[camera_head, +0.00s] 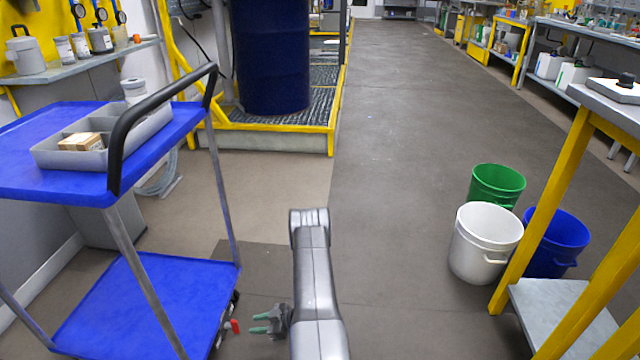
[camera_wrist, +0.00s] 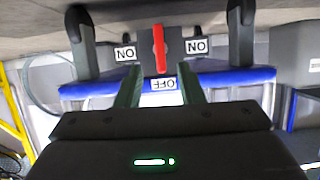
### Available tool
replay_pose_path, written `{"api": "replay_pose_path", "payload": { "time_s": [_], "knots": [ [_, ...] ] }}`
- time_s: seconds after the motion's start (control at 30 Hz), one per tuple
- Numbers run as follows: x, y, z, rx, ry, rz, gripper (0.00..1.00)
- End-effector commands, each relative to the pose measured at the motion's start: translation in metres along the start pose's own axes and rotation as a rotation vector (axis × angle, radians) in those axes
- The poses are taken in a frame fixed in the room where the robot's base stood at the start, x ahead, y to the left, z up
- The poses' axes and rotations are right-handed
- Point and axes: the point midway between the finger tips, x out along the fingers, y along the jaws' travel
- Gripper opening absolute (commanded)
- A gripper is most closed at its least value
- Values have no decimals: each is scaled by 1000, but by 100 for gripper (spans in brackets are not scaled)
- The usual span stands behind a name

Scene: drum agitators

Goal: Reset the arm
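My gripper (camera_head: 268,322) is low at the bottom middle of the head view, at the end of my grey arm, with green fingers pointing left. In the wrist view its two green fingers (camera_wrist: 160,84) stand apart with nothing between them, so it is open. A red switch handle (camera_wrist: 160,48) on a dark plate is ahead of the fingertips, between two labels reading ON, its lower end by a label reading OFF (camera_wrist: 163,83). The wrist picture appears upside down. The red handle also shows in the head view (camera_head: 235,326), just left of the fingertips and apart from them.
A blue cart (camera_head: 30,150) with a grey tray (camera_head: 155,125) stands at left, near my gripper. White (camera_head: 478,250), green (camera_head: 497,178) and blue (camera_head: 568,235) buckets stand right, by a yellow-legged table (camera_head: 545,190). A dark blue drum (camera_head: 270,60) is behind. The middle floor is clear.

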Motion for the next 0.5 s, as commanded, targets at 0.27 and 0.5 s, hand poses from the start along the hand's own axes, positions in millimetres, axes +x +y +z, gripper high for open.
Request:
{"api": "replay_pose_path", "payload": {
  "time_s": [0.27,0.5],
  "knots": [
    [51,-1,2,-3,0,-3,35],
    [84,0,1,-3,1,-1,35]
  ]
}}
